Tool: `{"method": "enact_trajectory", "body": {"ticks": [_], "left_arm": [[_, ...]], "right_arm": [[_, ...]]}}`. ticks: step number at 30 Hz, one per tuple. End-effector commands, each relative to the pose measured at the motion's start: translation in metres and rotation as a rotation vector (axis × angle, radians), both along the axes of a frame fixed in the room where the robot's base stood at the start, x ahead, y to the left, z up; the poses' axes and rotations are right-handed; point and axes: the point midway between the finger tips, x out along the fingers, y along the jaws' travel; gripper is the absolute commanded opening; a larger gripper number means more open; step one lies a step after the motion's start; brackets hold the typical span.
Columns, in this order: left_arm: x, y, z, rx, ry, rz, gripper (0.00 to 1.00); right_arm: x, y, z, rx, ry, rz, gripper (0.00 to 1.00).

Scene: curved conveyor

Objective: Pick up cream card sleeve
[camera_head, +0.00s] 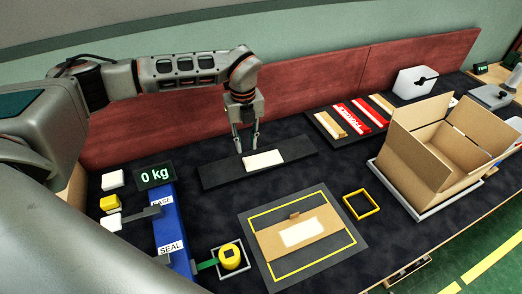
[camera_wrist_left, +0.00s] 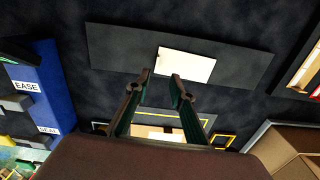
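The cream card sleeve (camera_head: 264,160) lies flat on a dark rectangular mat (camera_head: 215,174) near the red back panel. It also shows in the left wrist view (camera_wrist_left: 186,65), just beyond the fingertips. My left gripper (camera_head: 247,148) points down above the mat, by the sleeve's left end. In the left wrist view my left gripper (camera_wrist_left: 161,80) has its two fingers apart with nothing between them. Whether a fingertip touches the sleeve cannot be told. My right gripper is not in view.
A flat cardboard piece with a pale patch (camera_head: 301,233) lies on a yellow-outlined mat (camera_head: 263,265). A blue unit (camera_head: 170,215) with a "0 kg" display (camera_head: 155,175) stands left. An open cardboard box (camera_head: 411,163) stands right. A yellow square frame (camera_head: 361,204) lies between.

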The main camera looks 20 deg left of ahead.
Motion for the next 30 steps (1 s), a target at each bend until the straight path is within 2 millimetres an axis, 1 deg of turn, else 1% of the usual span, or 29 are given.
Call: {"method": "enact_trajectory", "body": {"ticks": [11,16,19,23,29,30], "left_arm": [[-0.001,0.002,-0.034,0.001,0.002,0.001,0.23],[-0.003,0.008,-0.058,0.001,0.004,0.002,0.23],[-0.003,0.007,-0.071,0.0,0.003,0.001,0.23],[-0.002,0.007,-0.077,0.0,0.0,0.0,0.23],[-0.002,0.007,-0.078,0.0,0.0,0.0,0.23],[-0.002,0.007,-0.078,0.0,0.0,0.0,0.15]], "right_arm": [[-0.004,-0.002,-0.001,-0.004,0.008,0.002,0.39],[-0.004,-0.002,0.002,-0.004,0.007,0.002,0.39],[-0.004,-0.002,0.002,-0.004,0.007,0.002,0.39],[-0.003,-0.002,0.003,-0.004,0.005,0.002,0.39],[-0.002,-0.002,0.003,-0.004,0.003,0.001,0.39],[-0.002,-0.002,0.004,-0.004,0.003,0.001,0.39]]}}
